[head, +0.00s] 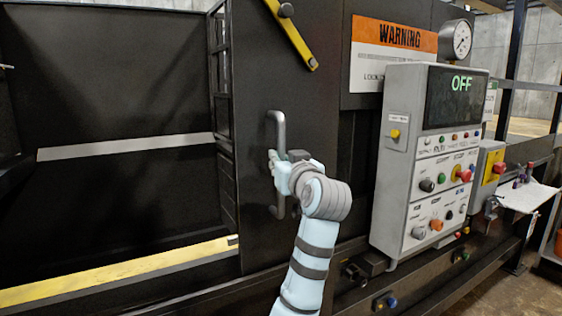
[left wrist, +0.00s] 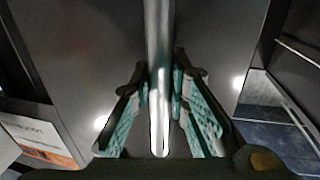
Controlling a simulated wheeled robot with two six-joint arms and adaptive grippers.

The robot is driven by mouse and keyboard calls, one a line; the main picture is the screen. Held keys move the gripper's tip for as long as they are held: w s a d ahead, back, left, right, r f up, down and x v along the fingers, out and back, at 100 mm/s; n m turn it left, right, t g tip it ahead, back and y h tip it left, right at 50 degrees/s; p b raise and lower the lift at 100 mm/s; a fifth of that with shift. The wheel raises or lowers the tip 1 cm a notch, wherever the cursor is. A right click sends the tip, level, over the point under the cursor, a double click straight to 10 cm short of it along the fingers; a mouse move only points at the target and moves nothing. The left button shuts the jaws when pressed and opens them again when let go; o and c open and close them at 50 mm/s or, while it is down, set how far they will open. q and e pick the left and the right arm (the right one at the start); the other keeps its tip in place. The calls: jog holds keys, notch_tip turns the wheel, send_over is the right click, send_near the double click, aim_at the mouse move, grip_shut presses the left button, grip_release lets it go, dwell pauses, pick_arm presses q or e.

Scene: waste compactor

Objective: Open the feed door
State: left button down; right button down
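The feed door (head: 262,85) is a dark panel with a vertical grey bar handle (head: 279,128). To its left is a wide dark opening (head: 110,90) with a yellow sill (head: 120,272) along the bottom. My left gripper (head: 279,165) is at the middle of the handle. In the left wrist view, the handle (left wrist: 158,50) runs between the two fingers of the left gripper (left wrist: 161,85), which appear closed against it from both sides. My right gripper is not in view.
A grey control box (head: 405,170) with buttons and an OFF display (head: 458,92) stands right of the door. A warning sign (head: 393,40) and pressure gauge (head: 456,39) are above. A yellow bar (head: 292,38) is fixed on the upper door.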

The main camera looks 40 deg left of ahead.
pick_arm(q)
jog(key=c, duration=1.5)
grip_release()
jog(key=shift+w, duration=0.1)
jog(key=shift+c, duration=0.2)
jog(key=shift+w+d, duration=0.1)
jog(key=shift+w, duration=0.05)
